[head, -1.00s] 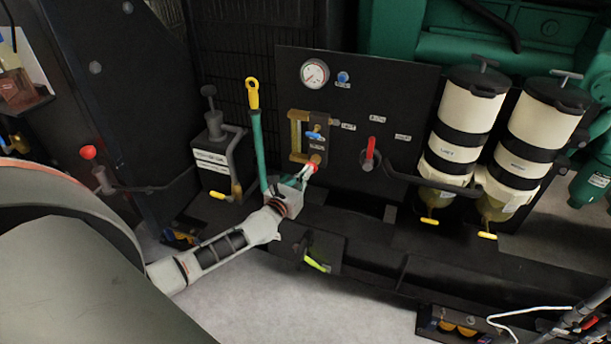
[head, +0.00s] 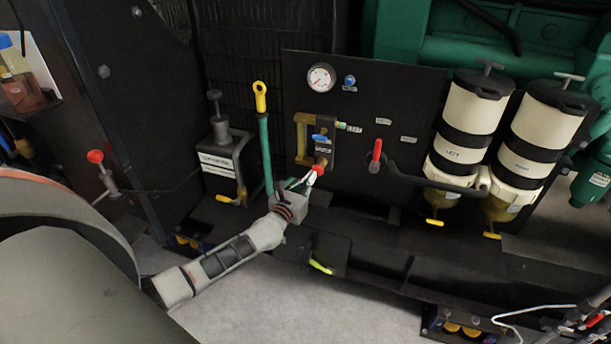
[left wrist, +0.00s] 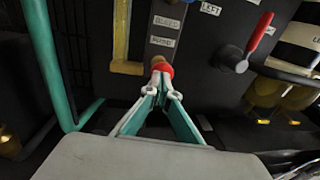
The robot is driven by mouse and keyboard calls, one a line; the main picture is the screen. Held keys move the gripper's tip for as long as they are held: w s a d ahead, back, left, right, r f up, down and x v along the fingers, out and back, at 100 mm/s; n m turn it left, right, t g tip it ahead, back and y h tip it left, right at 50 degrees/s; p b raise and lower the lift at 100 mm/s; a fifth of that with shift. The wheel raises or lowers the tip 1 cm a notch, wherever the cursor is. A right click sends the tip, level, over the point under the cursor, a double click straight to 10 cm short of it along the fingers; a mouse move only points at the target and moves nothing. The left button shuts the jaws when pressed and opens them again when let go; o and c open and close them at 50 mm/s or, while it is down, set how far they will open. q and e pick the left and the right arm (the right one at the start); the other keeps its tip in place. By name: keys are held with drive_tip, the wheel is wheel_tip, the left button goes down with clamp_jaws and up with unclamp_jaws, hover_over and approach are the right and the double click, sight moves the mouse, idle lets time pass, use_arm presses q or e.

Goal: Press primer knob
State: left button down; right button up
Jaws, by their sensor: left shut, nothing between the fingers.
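A small red knob (head: 319,169) with brass behind it sits low on the dark panel (head: 382,100), below a brass-framed sight tube and a blue handle (head: 320,138). In the left wrist view the red knob (left wrist: 161,68) is straight ahead at the fingertips. My left gripper (head: 308,180) is shut and empty, its fingers angled up at the knob. In the left wrist view the fingertips (left wrist: 161,90) overlap the knob's lower edge; whether they touch it I cannot tell.
A red lever (head: 375,155) is right of the knob, and two cream filters (head: 465,125) stand further right. A teal dipstick tube with a yellow loop (head: 260,98) rises just left of my gripper. A black T-handled pump (head: 217,150) is beyond it.

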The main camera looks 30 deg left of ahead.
use_arm(q)
drive_tip(key=s+d, duration=0.1)
drive_tip(key=s, duration=0.9)
drive_tip(key=shift+s+p, duration=0.25)
drive_tip(key=shift+p, duration=0.2)
drive_tip(key=shift+r, duration=0.1)
idle(0.5)
drive_tip(key=s+d+f+m+g+h, duration=0.2)
drive_tip(key=s+d+f+m+h, duration=0.15)
drive_tip(key=s+d+m, duration=0.65)
drive_tip(key=s+d+f+m+g+h, duration=0.1)
drive_tip(key=s+d+f+m+h, duration=0.45)
drive_tip(key=m, duration=0.85)
drive_tip(key=s+d+f+m+g+y, duration=0.2)
drive_tip(key=s+m, duration=0.3)
drive_tip(key=m, duration=0.3)
drive_tip(key=s+d+f+m+g+y, duration=0.2)
drive_tip(key=s+m, duration=0.3)
drive_tip(key=m, duration=0.4)
drive_tip(key=shift+s+d+f+y, duration=0.2)
drive_tip(key=shift+f+y, duration=0.1)
drive_tip(key=shift+f, duration=0.6)
